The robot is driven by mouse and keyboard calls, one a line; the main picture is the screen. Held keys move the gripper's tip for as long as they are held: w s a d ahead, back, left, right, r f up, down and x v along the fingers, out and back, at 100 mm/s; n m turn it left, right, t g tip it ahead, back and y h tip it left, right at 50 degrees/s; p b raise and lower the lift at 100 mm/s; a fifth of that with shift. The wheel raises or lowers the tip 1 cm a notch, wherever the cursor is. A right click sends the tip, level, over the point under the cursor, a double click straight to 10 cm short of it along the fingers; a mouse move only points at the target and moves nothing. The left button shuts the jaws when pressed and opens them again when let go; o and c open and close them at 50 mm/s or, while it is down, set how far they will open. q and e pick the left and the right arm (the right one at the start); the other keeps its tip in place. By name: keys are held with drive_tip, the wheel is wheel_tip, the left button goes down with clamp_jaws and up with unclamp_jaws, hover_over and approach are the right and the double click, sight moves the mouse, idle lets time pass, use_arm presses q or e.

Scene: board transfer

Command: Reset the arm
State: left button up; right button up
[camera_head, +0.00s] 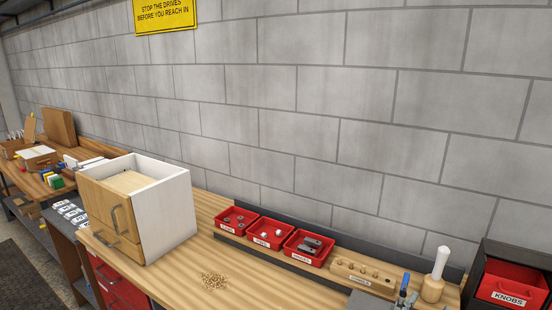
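Neither of my grippers nor either arm shows in the head view. A wooden workbench (185,287) runs along a grey block wall. On it, at the left, stands a white cabinet box (172,215) with an open top and a wooden drawer front with metal handles. A small pile of wooden pegs or pellets (214,281) lies on the bench in front of it.
Red bins (268,232) with small parts stand along the bench's back. A wooden holder block (363,277), a white-headed mallet (436,275) and a red drawer labelled KNOBS (512,284) are at the right. Another cluttered bench (30,183) is at far left.

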drive_tip(key=s+a+f+m+g+y, duration=0.2)
drive_tip(key=s+f+m+g+y, duration=0.25)
drive_tip(key=s+f+m, duration=0.65)
drive_tip(key=s+a+f+m+g+y, duration=0.6)
drive_tip(key=s+f+m, duration=0.3)
drive_tip(key=s+m, duration=0.3)
drive_tip(key=s+a+f+b, duration=0.1)
drive_tip(key=s+f+b, duration=0.15)
drive_tip(key=f, duration=1.45)
drive_tip(key=s+a+f+b, duration=0.1)
drive_tip(key=f+b, duration=0.2)
drive_tip(key=f, duration=1.3)
use_arm(q)
wheel_tip(320, 180, down, 10)
drive_tip(key=b, duration=0.4)
drive_tip(key=shift+w+d, duration=0.2)
use_arm(e)
drive_tip(key=s+d+f+g, duration=0.1)
drive_tip(key=s+d+f, duration=0.2)
drive_tip(key=s+f, duration=1.2)
wheel_tip(320, 180, down, 4)
drive_tip(key=shift+s+d+f, duration=0.1)
drive_tip(key=shift+s+d, duration=0.05)
drive_tip(key=shift+s, duration=0.25)
